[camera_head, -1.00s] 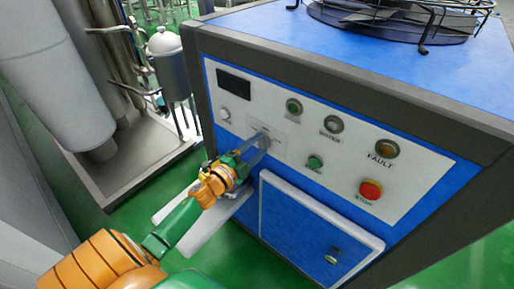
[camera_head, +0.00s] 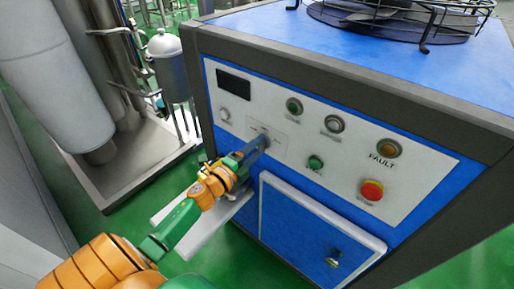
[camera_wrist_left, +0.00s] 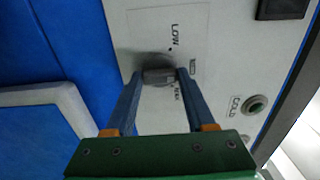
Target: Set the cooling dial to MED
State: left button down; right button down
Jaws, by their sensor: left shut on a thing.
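The cooling dial (camera_wrist_left: 158,70) is a small grey knob on the white control panel (camera_wrist_left: 215,50). In the left wrist view it sits between the two fingertips of my left gripper (camera_wrist_left: 159,77), which touch it from both sides. LOW is readable beside it, and smaller, blurred labels stand nearer the fingers. I cannot tell which mark the dial points to. In the head view my left gripper (camera_head: 266,142) reaches the panel's left half, and its fingers mostly hide the dial. My right gripper is not in view.
The panel also carries a dark display (camera_head: 234,83), a green lamp (camera_head: 294,106), a green button (camera_head: 315,162), an amber FAULT lamp (camera_head: 389,148) and a red stop button (camera_head: 371,190). Below is a blue door (camera_head: 300,225) with a pale frame. A steel tank stands left.

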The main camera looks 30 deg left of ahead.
pick_arm(q)
jog(key=shift+r, duration=0.25)
jog(key=shift+c, duration=1.5)
grip_release()
jog(key=shift+w+f, duration=0.15)
jog(key=shift+f, duration=0.05)
jog(key=s, duration=0.7)
jog(key=shift+a+b, duration=0.3)
jog(key=shift+b, duration=0.05)
